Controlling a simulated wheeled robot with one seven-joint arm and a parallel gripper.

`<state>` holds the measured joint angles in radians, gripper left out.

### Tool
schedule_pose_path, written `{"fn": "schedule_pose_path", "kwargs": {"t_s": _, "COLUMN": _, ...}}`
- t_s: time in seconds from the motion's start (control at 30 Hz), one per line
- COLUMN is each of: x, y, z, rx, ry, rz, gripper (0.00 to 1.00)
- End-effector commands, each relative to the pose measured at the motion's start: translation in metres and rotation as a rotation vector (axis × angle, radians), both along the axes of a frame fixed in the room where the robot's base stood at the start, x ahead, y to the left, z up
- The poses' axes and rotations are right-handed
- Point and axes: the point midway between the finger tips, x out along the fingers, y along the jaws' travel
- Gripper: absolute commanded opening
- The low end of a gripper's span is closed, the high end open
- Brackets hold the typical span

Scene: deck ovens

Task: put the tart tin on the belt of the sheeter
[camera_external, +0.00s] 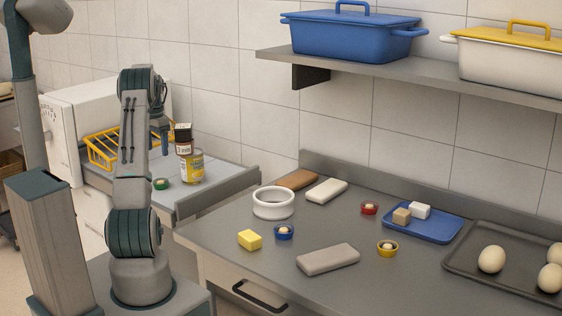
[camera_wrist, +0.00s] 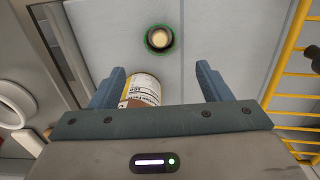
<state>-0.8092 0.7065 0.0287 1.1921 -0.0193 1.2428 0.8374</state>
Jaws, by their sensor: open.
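A small round tart tin with a green rim and pale filling (camera_external: 161,184) sits on the light grey belt of the sheeter (camera_external: 212,178), near its front edge. In the wrist view the green tin (camera_wrist: 160,38) lies ahead of the fingertips, with nothing touching it. My gripper (camera_external: 160,148) is open and empty, raised above the belt; its two fingers also show in the wrist view (camera_wrist: 160,70). Similar small tins, blue (camera_external: 284,232), red (camera_external: 369,208) and yellow (camera_external: 387,249), stand on the steel counter.
A yellow-labelled can (camera_external: 192,168) stands on the belt, close below my fingers, with a dark-topped brown jar (camera_external: 183,133) at it. A yellow wire guard (camera_external: 104,148) is at the left. The counter holds a white ring (camera_external: 273,203), a blue tray (camera_external: 432,233) and other items.

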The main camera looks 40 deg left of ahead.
Motion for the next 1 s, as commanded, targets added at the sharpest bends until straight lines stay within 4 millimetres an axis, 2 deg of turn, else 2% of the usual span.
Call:
{"fn": "schedule_pose_path", "kwargs": {"t_s": 0.23, "x": 0.001, "y": -0.002, "z": 0.002, "rx": 0.001, "ry": -0.001, "rz": -0.001, "gripper": 0.71}}
{"fn": "schedule_pose_path", "kwargs": {"t_s": 0.37, "x": 0.007, "y": -0.023, "z": 0.015, "rx": 0.008, "ry": -0.01, "rz": -0.004, "gripper": 0.71}}
{"fn": "schedule_pose_path", "kwargs": {"t_s": 0.47, "x": 0.015, "y": -0.061, "z": 0.035, "rx": 0.02, "ry": -0.026, "rz": -0.006, "gripper": 0.71}}
{"fn": "schedule_pose_path", "kwargs": {"t_s": 0.67, "x": 0.015, "y": -0.159, "z": 0.077, "rx": 0.042, "ry": -0.071, "rz": -0.003, "gripper": 0.71}}
{"fn": "schedule_pose_path", "kwargs": {"t_s": 0.8, "x": 0.0, "y": -0.229, "z": 0.097, "rx": 0.05, "ry": -0.106, "rz": -0.002, "gripper": 0.71}}
{"fn": "schedule_pose_path", "kwargs": {"t_s": 0.87, "x": -0.01, "y": -0.257, "z": 0.103, "rx": 0.052, "ry": -0.123, "rz": -0.002, "gripper": 0.71}}
{"fn": "schedule_pose_path", "kwargs": {"t_s": 1.0, "x": -0.041, "y": -0.318, "z": 0.111, "rx": 0.051, "ry": -0.162, "rz": 0.0, "gripper": 0.71}}
